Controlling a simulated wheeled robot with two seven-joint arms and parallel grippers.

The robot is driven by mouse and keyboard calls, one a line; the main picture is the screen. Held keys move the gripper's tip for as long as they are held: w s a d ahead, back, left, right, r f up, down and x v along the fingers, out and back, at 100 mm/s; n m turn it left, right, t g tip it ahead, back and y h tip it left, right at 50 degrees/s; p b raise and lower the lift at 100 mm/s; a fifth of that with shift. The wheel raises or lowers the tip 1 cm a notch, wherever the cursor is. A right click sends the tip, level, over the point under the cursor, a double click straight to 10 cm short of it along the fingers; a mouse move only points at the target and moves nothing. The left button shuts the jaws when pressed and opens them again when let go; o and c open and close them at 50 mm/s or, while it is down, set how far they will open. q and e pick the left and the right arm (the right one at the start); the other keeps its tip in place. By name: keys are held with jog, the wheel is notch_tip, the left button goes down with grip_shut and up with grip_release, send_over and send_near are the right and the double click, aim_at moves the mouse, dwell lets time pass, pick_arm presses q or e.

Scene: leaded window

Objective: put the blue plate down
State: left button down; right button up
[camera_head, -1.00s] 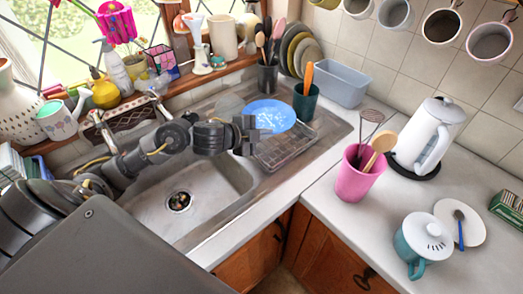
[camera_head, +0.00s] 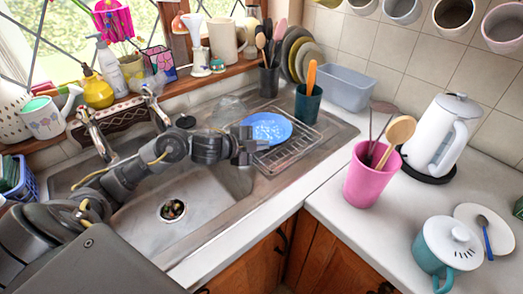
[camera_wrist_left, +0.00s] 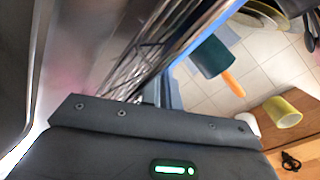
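The blue plate (camera_head: 268,127) lies nearly flat at the drying rack (camera_head: 298,150), over its left and back part; I cannot tell whether it touches the wires. My left gripper (camera_head: 256,146) is at the plate's near left edge and appears shut on its rim; the fingertips are partly hidden. In the left wrist view the plate (camera_wrist_left: 205,30) shows almost edge-on as a blue band, with the rack wires (camera_wrist_left: 140,62) beside it. My right gripper is not in view.
A dark teal cup (camera_head: 307,106) with an orange-handled utensil stands behind the rack. Upright plates (camera_head: 292,52) and a grey-blue tub (camera_head: 345,90) are at the back. A pink utensil pot (camera_head: 368,178) stands on the right counter. The sink basin (camera_head: 215,195) is at the left.

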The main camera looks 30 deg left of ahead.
pick_arm(q)
jog(key=c, duration=1.9)
grip_release()
jog(key=shift+s, duration=0.1)
jog(key=shift+c, duration=0.2)
jog(key=shift+r, duration=0.1)
jog(key=v, duration=0.6)
jog(key=shift+s+a, duration=0.15)
jog(key=shift+s, duration=0.05)
jog(key=shift+s+a+r, duration=0.1)
jog(key=shift+s+r, duration=0.25)
jog(key=shift+s, duration=0.05)
jog(key=shift+x, duration=3.65)
